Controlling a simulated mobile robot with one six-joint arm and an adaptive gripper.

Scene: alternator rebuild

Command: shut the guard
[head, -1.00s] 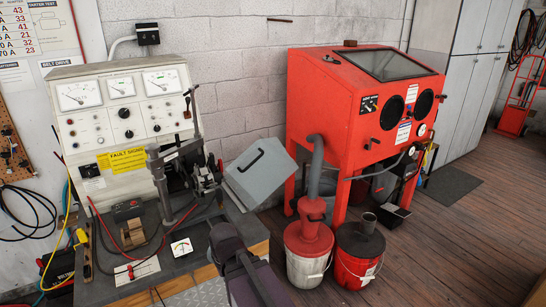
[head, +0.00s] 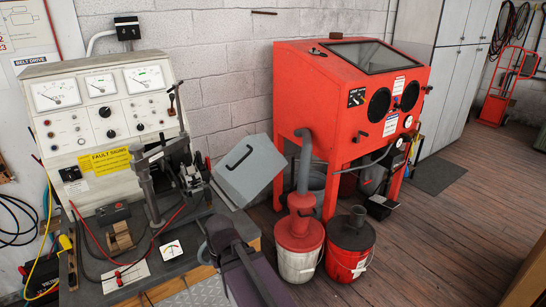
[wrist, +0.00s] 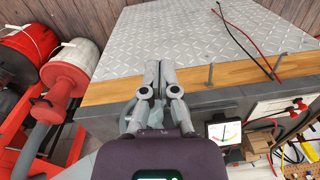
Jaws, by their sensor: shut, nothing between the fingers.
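The guard (head: 250,172) is a grey box-like hood with a black handle. In the head view it is swung open, tilted back at the right of the grey clamp stand (head: 150,190) on the test bench. My gripper (wrist: 155,75) is shut and empty in the wrist view. Its fingers are above the bench's wooden edge (wrist: 235,75) and the diamond-plate top. My dark arm part at the bottom of the head view is just in front of the guard; the fingertips cannot be made out there. I cannot clearly make out the guard in the wrist view.
The gauge panel (head: 104,130) is at left. A small meter (head: 172,250) and red and black leads lie on the bench.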

